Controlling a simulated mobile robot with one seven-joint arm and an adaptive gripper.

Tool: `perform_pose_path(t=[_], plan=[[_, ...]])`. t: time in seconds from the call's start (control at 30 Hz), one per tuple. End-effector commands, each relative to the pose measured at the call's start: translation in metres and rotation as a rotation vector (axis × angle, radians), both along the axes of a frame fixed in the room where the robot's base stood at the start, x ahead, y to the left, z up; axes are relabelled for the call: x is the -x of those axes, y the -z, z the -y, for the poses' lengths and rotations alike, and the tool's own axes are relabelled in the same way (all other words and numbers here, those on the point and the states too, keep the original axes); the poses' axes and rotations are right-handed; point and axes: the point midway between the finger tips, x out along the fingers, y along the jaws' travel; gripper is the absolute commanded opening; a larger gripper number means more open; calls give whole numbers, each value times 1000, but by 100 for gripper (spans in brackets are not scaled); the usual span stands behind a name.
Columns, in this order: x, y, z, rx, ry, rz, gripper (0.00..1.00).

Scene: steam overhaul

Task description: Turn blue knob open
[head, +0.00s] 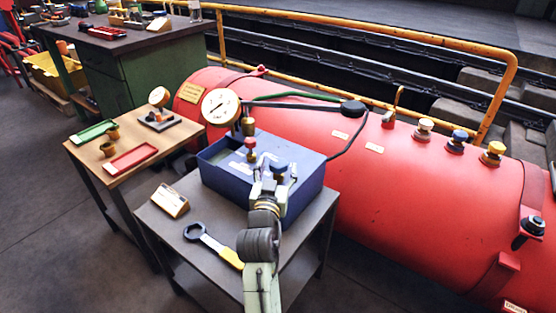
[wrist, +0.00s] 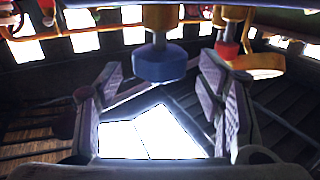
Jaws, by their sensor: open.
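A blue knob (head: 278,167) stands at the blue box (head: 300,185) on the near table, partly hidden by my gripper. In the wrist view a blue knob (wrist: 160,65) on a brass stem shows between and beyond my fingers, with the picture seemingly upside down. My gripper (head: 276,172) is open, its fingers pointing toward the knob. In the wrist view my gripper (wrist: 160,88) has a finger on each side of the knob, with gaps visible; I cannot see a grip. Another blue knob (head: 459,139) sits on the red tank (head: 390,185).
A red knob (head: 250,143) and a gauge (head: 221,106) stand close to my gripper. A spanner (head: 212,243) and a small sign (head: 170,200) lie on the near table (head: 165,234). The left table (head: 82,150) holds trays and small pots.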

Motion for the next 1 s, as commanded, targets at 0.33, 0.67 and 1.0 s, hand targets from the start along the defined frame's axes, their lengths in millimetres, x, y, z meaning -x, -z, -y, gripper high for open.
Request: perform_pose_path(t=[0.33, 0.67, 1.0], plan=[[-28, 0, 5, -1, 0, 0, 61], [-28, 0, 4, -1, 0, 0, 54], [-28, 0, 4, -1, -1, 0, 31]])
